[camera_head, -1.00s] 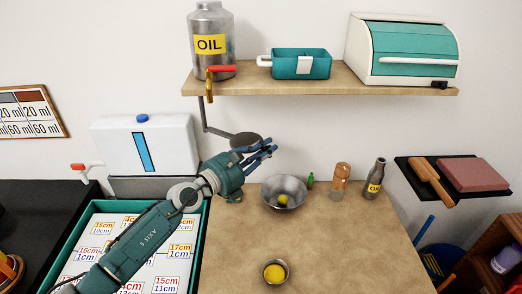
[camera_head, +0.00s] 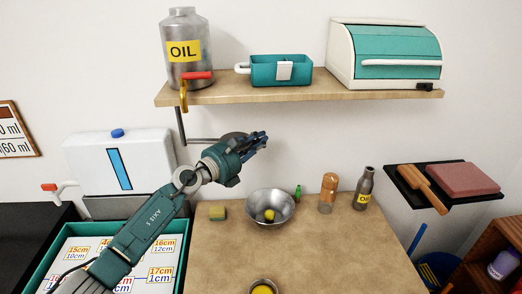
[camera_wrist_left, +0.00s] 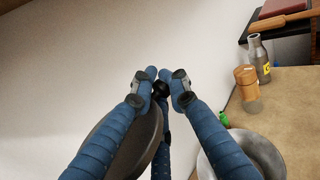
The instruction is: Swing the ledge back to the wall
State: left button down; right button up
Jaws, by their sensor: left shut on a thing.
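The ledge is a dark round plate (camera_head: 233,137) on a thin grey bar (camera_head: 203,141) that hangs from a post under the wall shelf. The bar runs to the right, roughly along the wall. My left gripper (camera_head: 262,141) is shut on the plate, mostly covering it in the head view. In the left wrist view the dark plate (camera_wrist_left: 135,135) sits among the blue fingers (camera_wrist_left: 162,85), partly hidden by them. My right gripper is not in view.
The shelf (camera_head: 300,93) above carries an oil can (camera_head: 186,55), a teal pan (camera_head: 282,70) and a bread box (camera_head: 385,55).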

pick_arm(q)
jog(key=shift+w+a+r, duration=0.2)
jog(key=shift+w+a, duration=0.45)
jog(key=shift+w, duration=0.1)
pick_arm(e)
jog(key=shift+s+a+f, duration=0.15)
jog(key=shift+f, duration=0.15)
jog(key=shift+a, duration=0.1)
pick_arm(q)
jog(key=c, duration=1.8)
grip_release()
jog(key=shift+a, duration=0.1)
jog(key=shift+c, duration=0.2)
jog(key=shift+o, duration=1)
jog(key=shift+s+a+f, duration=0.1)
jog(key=shift+a, duration=0.2)
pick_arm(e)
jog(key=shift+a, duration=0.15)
pick_arm(q)
jog(key=shift+d, duration=0.25)
